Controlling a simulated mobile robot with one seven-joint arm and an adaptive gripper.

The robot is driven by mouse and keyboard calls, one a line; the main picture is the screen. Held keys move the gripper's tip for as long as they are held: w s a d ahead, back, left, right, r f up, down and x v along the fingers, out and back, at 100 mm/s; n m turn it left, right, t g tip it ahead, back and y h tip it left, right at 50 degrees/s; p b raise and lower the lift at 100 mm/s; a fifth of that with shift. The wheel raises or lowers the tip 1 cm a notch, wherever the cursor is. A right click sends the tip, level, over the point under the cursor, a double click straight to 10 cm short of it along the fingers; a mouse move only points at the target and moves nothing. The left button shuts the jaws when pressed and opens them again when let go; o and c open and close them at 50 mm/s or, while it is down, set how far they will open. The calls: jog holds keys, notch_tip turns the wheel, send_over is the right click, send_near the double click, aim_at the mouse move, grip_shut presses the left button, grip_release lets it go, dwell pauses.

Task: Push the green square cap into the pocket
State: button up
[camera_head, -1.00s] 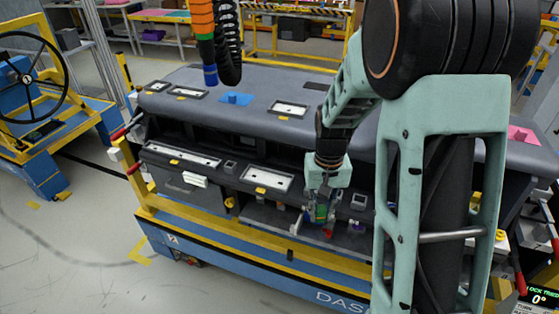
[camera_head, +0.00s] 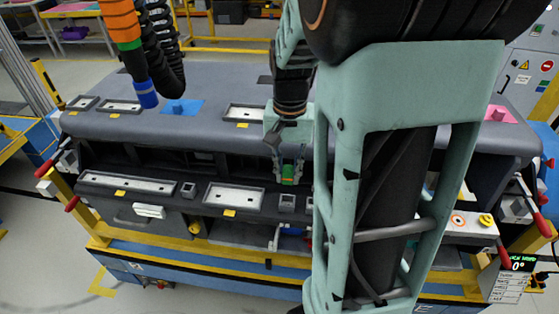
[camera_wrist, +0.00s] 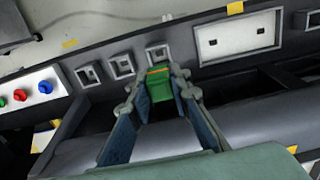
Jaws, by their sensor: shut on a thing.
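The green square cap (camera_head: 288,173) is held between the fingertips of my gripper (camera_head: 289,179), in front of the dashboard module (camera_head: 200,125) and just above a small square pocket (camera_head: 287,203) in the head view. In the wrist view the cap (camera_wrist: 159,83) sits between the two fingers, close to the rightmost of three square grey-framed pockets (camera_wrist: 157,53). The other two pockets (camera_wrist: 121,65) lie to its left. The cap's underside is hidden, and I cannot tell whether it touches the pocket frame.
A long white panel (camera_head: 233,196) in a grey frame lies beside the pockets. A blue plate (camera_head: 182,108) and a pink plate (camera_head: 496,114) sit on the module top. An orange and black hose (camera_head: 122,22) hangs at upper left. A yellow rail (camera_head: 210,258) runs along the front.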

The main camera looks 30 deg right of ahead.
aim_at(288, 169)
jog(key=shift+s, duration=0.15)
jog(key=shift+f+b, duration=2.25)
jog(key=shift+f, duration=0.65)
jog(key=shift+f+b, duration=0.6)
jog(key=shift+f, duration=0.3)
jog(key=o, duration=0.9)
jog(key=shift+r, duration=0.15)
notch_tip(288, 169, up, 12)
jog(key=shift+f, duration=0.1)
